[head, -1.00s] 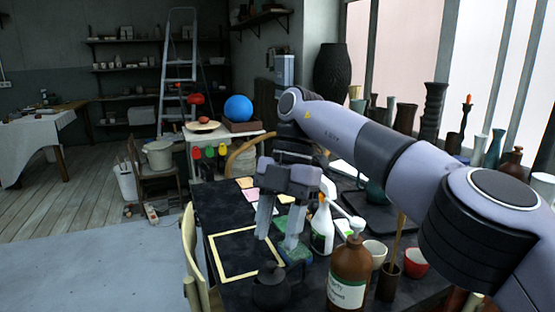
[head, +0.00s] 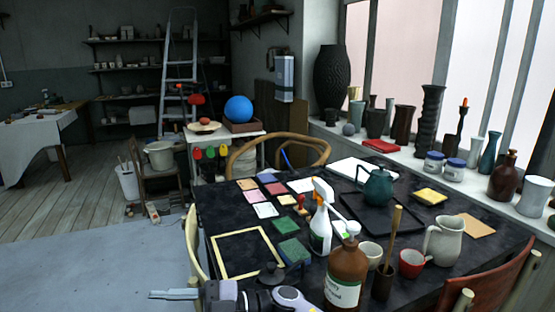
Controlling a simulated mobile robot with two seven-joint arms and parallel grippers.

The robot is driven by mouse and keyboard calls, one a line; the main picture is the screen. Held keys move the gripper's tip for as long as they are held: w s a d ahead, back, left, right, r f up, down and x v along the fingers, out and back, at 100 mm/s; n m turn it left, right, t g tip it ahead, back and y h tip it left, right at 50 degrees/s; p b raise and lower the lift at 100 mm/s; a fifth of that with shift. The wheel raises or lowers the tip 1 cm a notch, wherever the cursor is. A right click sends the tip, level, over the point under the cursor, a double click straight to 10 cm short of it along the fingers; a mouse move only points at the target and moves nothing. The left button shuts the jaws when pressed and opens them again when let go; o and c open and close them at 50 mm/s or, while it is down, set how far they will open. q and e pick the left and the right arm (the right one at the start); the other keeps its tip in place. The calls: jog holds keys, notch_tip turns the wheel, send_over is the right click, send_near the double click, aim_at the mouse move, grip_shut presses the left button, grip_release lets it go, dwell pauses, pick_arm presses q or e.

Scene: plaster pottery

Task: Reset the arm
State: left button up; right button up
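My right gripper (head: 174,294) is low at the bottom edge of the head view, left of centre, with its fingers pointing left. Its arm enters from the bottom, partly cut off by the frame. The fingers are seen edge-on, so I cannot tell whether they are open or shut; nothing shows in them. My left gripper is not in view.
A yellow-edged frame (head: 231,278) lies on the table. A pale chair (head: 191,232) is at the left. Open floor (head: 85,255) lies further left.

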jog(key=w+d+f+m+t+h+p, duration=0.15)
jog(key=d+f+m+t+h, duration=0.35)
jog(key=d+m+t, duration=0.5)
jog(key=w+d+f+m+t+h+p, duration=0.15)
jog(key=d+f+m+t+h, duration=0.25)
jog(key=d+f+m+t, duration=0.55)
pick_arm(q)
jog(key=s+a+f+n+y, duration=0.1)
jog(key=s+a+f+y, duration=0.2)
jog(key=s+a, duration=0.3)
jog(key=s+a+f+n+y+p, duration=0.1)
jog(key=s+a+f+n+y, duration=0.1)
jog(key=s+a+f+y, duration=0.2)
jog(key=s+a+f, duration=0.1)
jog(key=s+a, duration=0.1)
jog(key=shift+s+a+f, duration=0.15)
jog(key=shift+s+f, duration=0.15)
pick_arm(e)
jog(key=s+d+f+m+g+h, duration=0.2)
jog(key=s+d+f+m+h, duration=0.1)
jog(key=s+d, duration=0.5)
jog(key=s+d+f+m+g+h, duration=0.2)
jog(key=s+d+f+m+h, duration=0.2)
jog(key=s+d, duration=0.4)
notch_tip(320, 180, down, 2)
jog(key=shift+d+f+h, duration=0.15)
jog(key=shift+d+h, duration=0.6)
jog(key=shift+h, duration=0.05)
